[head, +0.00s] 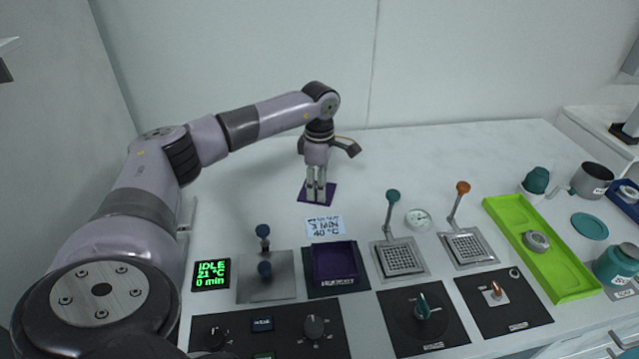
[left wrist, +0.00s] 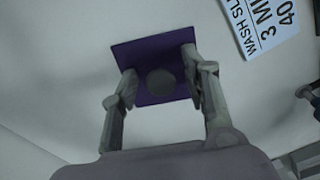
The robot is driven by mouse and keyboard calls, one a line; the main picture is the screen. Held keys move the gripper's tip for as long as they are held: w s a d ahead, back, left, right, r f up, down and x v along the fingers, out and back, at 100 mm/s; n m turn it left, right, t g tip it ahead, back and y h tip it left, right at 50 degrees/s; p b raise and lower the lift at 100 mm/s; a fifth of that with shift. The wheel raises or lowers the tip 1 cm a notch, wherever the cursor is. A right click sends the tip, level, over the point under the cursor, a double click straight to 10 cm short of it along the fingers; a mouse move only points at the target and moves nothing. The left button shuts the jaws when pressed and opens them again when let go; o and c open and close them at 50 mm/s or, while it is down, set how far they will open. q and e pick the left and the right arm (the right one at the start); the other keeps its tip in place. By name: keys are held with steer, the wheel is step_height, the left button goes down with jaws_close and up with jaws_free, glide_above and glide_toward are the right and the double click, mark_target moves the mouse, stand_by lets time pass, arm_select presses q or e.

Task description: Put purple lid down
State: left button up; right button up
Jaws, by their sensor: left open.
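The purple lid (head: 330,194) is a flat square that appears to lie on the white tabletop, behind the printed wash label. In the left wrist view the lid (left wrist: 135,55) has a round grey knob (left wrist: 160,82) in its middle. My left gripper (head: 317,198) points straight down over the lid. Its two fingers are open, one on each side of the knob, with gaps visible between. In the head view the fingers hide the knob and part of the lid. An open purple box (head: 335,283) sits in front of the label. My right gripper is out of view.
The wash label (head: 325,227) lies just in front of the lid. Nearer are a display (head: 211,274), a plate with blue knobs (head: 282,290), two grid plates with levers (head: 402,262) and dark control panels. A green tray (head: 570,283) stands right. Tabletop around the lid is clear.

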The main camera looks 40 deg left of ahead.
arm_select(q)
step_height(320, 180, up, 12)
steer(key=shift+r+b, duration=0.2)
steer(key=shift+b, duration=0.25)
stand_by(0.7)
